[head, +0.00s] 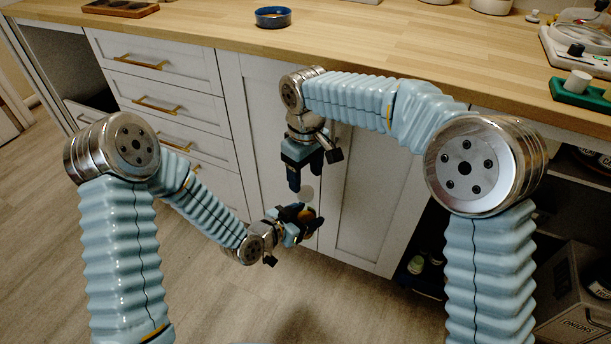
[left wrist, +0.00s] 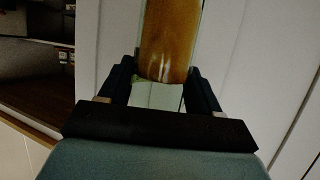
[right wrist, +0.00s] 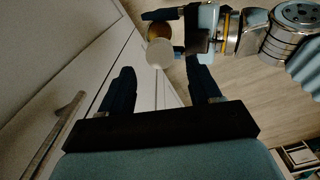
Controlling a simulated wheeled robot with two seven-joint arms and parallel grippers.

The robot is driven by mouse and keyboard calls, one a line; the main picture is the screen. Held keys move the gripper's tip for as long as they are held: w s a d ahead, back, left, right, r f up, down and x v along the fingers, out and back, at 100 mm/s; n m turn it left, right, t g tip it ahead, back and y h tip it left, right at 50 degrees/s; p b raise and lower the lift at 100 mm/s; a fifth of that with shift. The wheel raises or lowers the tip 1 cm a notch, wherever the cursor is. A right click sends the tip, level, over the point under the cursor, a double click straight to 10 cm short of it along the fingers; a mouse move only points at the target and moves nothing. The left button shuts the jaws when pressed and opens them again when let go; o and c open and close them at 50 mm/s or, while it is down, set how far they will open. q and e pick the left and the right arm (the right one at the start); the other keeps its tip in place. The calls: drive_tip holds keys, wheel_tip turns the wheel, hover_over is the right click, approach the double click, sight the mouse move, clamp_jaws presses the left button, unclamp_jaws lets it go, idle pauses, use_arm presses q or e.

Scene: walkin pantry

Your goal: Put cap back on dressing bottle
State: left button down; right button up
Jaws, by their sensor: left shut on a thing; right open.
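My left gripper (head: 308,217) is shut on the dressing bottle (left wrist: 168,38), an amber-filled clear container. In the head view the gripper mostly hides it, held in front of the lower cabinet doors. A pale round disc, seemingly the cap (head: 306,192), shows just above the left gripper; it also shows in the right wrist view (right wrist: 160,53), overlapping the bottle (right wrist: 158,31). I cannot tell whether it sits on the bottle's neck or apart from it. My right gripper (head: 294,188) is open and points down, its fingertips close to the disc, which appears between and beyond them.
White cabinet doors (head: 362,215) and drawers with brass handles (head: 155,105) stand close behind the grippers. The wooden counter (head: 390,50) above holds a blue bowl (head: 273,17) and a green block with a white cylinder (head: 577,88). Open shelves with an onion crate (head: 575,305) are at right.

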sight(306, 190)
drive_tip(key=shift+r, duration=0.1)
drive_tip(key=shift+c, duration=0.3)
drive_tip(key=shift+r, duration=0.2)
drive_tip(key=shift+r+m, duration=0.4)
drive_tip(key=shift+r, duration=1.05)
drive_tip(key=shift+f, duration=0.1)
drive_tip(key=shift+f, duration=3.95)
drive_tip(key=c, duration=1.1)
drive_tip(key=o, duration=1.3)
drive_tip(key=shift+c, duration=0.2)
